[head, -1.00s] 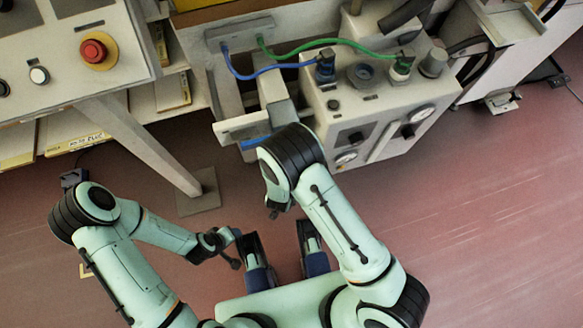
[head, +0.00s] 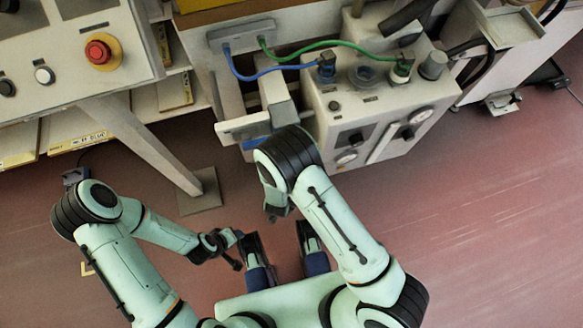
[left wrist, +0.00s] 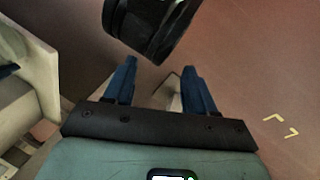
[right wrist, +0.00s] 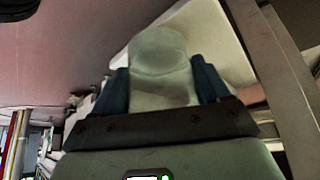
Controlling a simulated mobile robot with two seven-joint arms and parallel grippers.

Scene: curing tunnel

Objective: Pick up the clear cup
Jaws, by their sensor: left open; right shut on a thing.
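In the right wrist view, my right gripper (right wrist: 160,66) is shut on a pale, see-through cup-like thing, which I take for the clear cup (right wrist: 158,50). It sits between the two blue fingers, and its rounded end points away from the palm. In the left wrist view, my left gripper (left wrist: 159,66) is open, with nothing between its fingers.
A grey machine box (head: 365,115) with gauges and blue and green hoses stands at the back. A panel with a red button (head: 103,51) is at upper left, above a slanted leg with a foot plate (head: 199,192). The red floor (head: 480,210) at right is clear.

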